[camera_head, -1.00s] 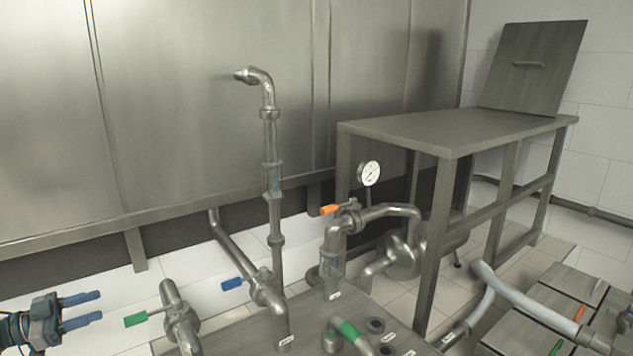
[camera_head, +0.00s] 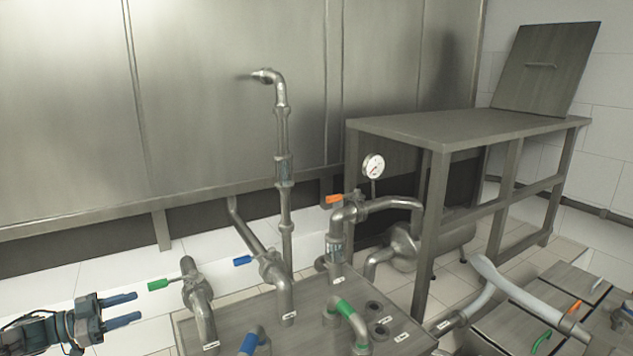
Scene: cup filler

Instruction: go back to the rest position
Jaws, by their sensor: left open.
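My left gripper (camera_head: 122,310) is at the lower left, with its two blue fingers apart and nothing between them. Its fingertips point right, toward the green-handled valve (camera_head: 198,290), and look apart from it. The green lever (camera_head: 158,285) sticks out to the left, just above and right of the fingertips. My right gripper is not in view.
A metal panel (camera_head: 250,345) carries pipes with a blue lever (camera_head: 243,260), an orange lever (camera_head: 333,199) and a gauge (camera_head: 373,166). A metal table (camera_head: 455,127) stands behind right. A grey hose (camera_head: 525,300) lies at the lower right. White floor shows left of the pipes.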

